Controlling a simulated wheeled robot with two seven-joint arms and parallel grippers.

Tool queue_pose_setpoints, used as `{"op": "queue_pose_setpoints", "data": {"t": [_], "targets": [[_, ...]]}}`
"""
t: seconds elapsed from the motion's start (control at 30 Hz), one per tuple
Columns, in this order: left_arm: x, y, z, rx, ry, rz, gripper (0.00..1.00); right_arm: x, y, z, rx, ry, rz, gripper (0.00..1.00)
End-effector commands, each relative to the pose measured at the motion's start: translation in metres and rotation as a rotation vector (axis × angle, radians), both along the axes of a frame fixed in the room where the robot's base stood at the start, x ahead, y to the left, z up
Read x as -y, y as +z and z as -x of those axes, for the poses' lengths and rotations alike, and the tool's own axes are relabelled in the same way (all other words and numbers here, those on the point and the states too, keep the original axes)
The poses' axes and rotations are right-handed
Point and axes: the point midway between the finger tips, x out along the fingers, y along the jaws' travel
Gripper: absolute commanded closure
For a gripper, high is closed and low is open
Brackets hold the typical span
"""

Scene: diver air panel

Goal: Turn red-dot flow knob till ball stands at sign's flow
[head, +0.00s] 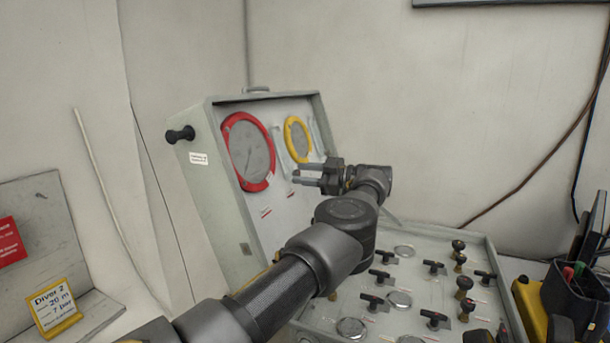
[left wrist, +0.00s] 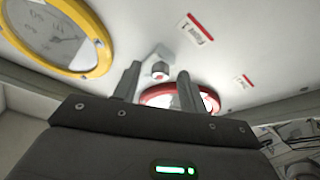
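My left gripper (head: 308,180) is in front of the upright panel, below the yellow gauge, with its fingers pointing left. In the left wrist view its two fingers (left wrist: 158,82) are apart. A small pale knob (left wrist: 160,68) with a red dot shows between the fingertips; I cannot tell whether they touch it. In the head view I cannot make out this knob. Pale upright strips, perhaps flow tubes (head: 284,157), stand beside the gauges; no ball can be made out. The yellow-edged sign (head: 55,306) reads "Diver 2", 20 m and 7 bar; its lowest line is too small to read.
The open grey case (head: 222,205) carries a red-ringed gauge (head: 247,152) and a yellow-ringed gauge (head: 297,139). Several black valve handles (head: 380,276) and round dials stand on the lower panel. A dark holder with pens (head: 572,290) is at the right.

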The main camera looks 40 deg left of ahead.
Motion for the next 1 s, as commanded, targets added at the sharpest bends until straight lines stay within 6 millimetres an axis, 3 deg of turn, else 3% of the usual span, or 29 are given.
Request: {"op": "queue_pose_setpoints", "data": {"t": [0.27, 0.5, 0.77, 1.0], "targets": [[0.0, 0.002, 0.0, 0.001, 0.0, 0.0, 0.58, 0.001, -0.003, 0.0, 0.0, 0.0, 0.001, 0.0], [0.001, 0.03, 0.0, 0.004, -0.001, -0.001, 0.58, 0.001, -0.024, 0.0, 0.0, 0.0, 0.001, 0.0], [0.023, 0.065, 0.026, 0.006, 0.001, -0.002, 0.58, 0.002, -0.05, 0.0, 0.0, 0.001, 0.002, 0.0], [0.054, 0.098, 0.063, 0.004, 0.0, -0.003, 0.58, 0.002, -0.08, 0.0, 0.0, 0.001, 0.002, 0.0]]}}
